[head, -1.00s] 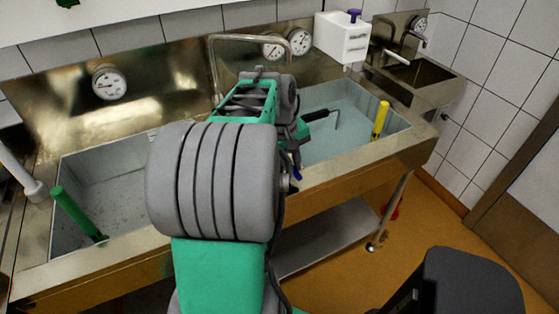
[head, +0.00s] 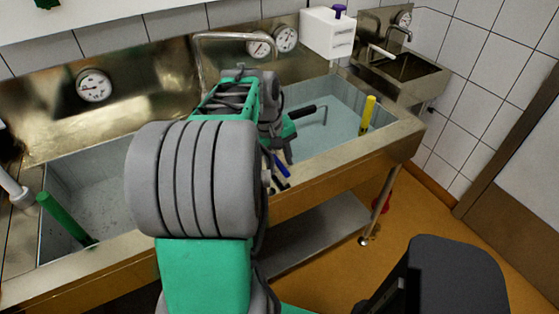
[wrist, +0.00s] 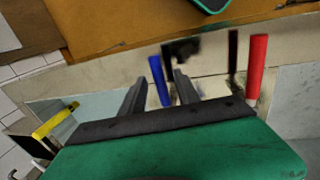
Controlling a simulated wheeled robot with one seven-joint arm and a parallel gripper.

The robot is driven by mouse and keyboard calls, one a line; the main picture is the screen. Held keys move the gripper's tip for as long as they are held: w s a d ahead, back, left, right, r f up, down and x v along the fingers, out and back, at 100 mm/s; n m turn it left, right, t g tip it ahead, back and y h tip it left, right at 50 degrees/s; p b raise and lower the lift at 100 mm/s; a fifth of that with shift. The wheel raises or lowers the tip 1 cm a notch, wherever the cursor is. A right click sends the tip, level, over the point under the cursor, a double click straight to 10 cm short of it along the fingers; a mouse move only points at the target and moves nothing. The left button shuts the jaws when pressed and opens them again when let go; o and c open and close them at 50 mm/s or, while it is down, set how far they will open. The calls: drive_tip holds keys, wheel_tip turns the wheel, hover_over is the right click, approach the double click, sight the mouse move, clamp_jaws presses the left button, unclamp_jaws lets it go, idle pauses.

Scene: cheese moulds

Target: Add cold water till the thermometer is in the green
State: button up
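My gripper (wrist: 160,88) is open, with its two dark fingers apart. A blue handle (wrist: 160,80) shows between the fingers in the wrist view, with a gap on each side. It also shows in the head view (head: 282,169) at the sink's front edge. A red handle (wrist: 257,66) stands to the right of the fingers. Round dials hang on the back panel: one at left (head: 94,86) and two in the middle (head: 259,45) (head: 285,38). Their readings and any green zone are too small to read. The right basin (head: 340,95) holds pale water. My arm hides the gripper in the head view.
A green tube (head: 64,218) leans in the left basin (head: 60,170), a yellow tube (head: 367,114) in the right. A bent spout (head: 235,37) rises behind my arm. A black-handled rod (head: 303,111) lies over the right basin. A white box (head: 328,32) stands behind.

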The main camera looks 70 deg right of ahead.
wheel_tip(320, 180, up, 8)
drive_tip(key=w+a, duration=0.1)
drive_tip(key=shift+f, duration=0.15)
idle(1.1)
